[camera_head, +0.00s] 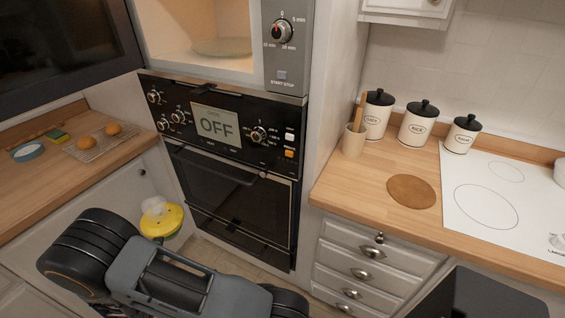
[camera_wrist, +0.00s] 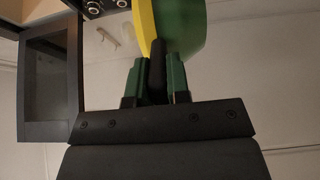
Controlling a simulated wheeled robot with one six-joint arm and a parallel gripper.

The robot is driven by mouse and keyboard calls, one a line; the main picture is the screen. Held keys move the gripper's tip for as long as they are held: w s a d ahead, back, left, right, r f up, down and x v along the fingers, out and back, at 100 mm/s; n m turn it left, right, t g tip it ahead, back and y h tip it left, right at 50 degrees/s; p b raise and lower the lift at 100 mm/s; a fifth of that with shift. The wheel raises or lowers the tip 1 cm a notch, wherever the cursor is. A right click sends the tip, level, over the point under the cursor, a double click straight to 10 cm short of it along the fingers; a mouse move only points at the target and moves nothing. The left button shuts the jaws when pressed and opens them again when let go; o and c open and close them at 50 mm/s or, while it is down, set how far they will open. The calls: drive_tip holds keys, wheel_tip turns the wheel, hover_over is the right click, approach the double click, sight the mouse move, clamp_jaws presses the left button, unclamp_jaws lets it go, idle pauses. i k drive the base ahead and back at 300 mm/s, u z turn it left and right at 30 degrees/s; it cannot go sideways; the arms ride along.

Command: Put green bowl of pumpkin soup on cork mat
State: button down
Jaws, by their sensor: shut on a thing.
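The round brown cork mat (camera_head: 410,191) lies bare on the right counter, well to the right of the bowl.
Canisters (camera_head: 418,122) and a utensil cup (camera_head: 354,140) stand behind the mat. A white cooktop (camera_head: 490,200) lies to its right. The black oven (camera_head: 235,190) and its tall cabinet stand between the counters. The left counter holds a rack with rolls (camera_head: 98,140).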

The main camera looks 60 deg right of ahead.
sight(411, 195)
drive_tip(key=u, duration=0.05)
drive_tip(key=k, duration=2.05)
drive_tip(key=z, duration=0.25)
drive_tip(key=i, duration=0.35)
drive_tip(key=z, duration=0.1)
